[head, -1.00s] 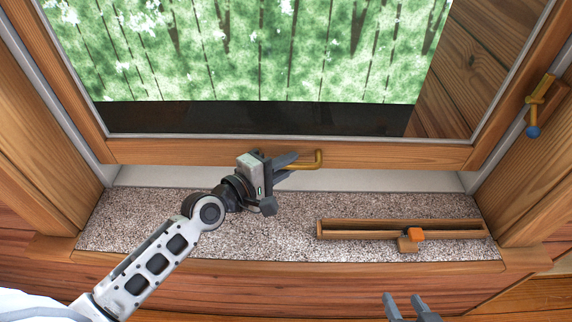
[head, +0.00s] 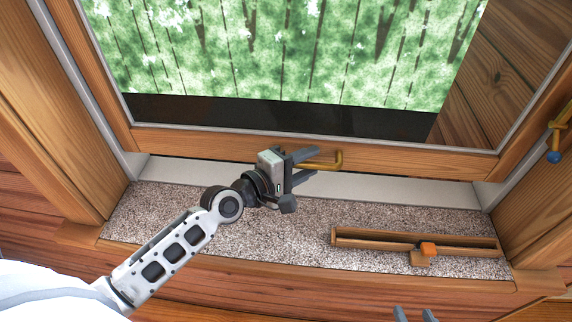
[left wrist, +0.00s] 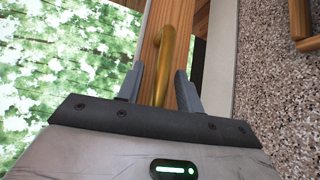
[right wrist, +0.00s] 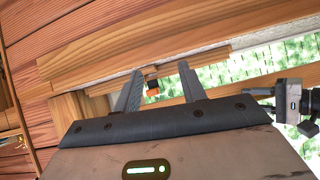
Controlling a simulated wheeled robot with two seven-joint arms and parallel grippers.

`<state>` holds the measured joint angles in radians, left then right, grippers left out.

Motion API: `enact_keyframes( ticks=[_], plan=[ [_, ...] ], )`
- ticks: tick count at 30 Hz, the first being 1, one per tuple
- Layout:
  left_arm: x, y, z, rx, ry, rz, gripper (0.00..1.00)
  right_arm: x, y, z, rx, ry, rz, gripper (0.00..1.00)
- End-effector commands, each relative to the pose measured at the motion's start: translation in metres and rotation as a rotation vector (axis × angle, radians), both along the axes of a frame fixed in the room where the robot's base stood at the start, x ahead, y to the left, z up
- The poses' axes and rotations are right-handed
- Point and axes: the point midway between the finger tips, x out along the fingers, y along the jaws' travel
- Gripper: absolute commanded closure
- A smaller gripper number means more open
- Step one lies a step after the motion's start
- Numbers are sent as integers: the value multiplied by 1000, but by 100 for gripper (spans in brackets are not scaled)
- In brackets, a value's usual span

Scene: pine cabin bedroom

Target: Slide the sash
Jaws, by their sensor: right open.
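The window sash has a wooden bottom rail (head: 400,157) with a brass handle (head: 336,160) on it, near the middle of the head view. My left gripper (head: 316,166) is open at the handle's left part. In the left wrist view, the brass handle (left wrist: 165,62) lies between its two spread fingers (left wrist: 160,74), with no clear grip on it. My right gripper (head: 415,314) shows only as fingertips at the bottom edge of the head view. In the right wrist view its fingers (right wrist: 160,70) are apart, with nothing held between them.
A speckled sill (head: 290,220) lies below the sash. On its right stands a narrow wooden track (head: 375,235) with an orange-topped block (head: 428,249). A brass latch with a blue tip (head: 553,157) is on the right frame. The sill's middle is clear.

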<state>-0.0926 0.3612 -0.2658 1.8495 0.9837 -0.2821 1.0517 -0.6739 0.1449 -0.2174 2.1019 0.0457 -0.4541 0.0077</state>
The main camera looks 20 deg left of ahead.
Motion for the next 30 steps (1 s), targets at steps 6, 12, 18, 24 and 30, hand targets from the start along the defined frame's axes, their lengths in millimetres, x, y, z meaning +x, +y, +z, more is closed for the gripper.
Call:
enact_keyframes(
  ticks=[6,12,18,24,30],
  plan=[
    [-14,8,0,3,3,0,64,0,0,-1,0,0,0,59],
    [-52,28,5,6,5,-4,64,0,0,-4,5,-2,-1,59],
    [-94,52,11,6,4,-4,64,2,2,-8,17,-9,-2,59],
    [-122,69,16,4,3,-2,64,3,4,-9,39,-21,-7,59],
    [-135,76,21,1,0,0,64,3,5,-9,53,-23,-11,59]
  ],
)
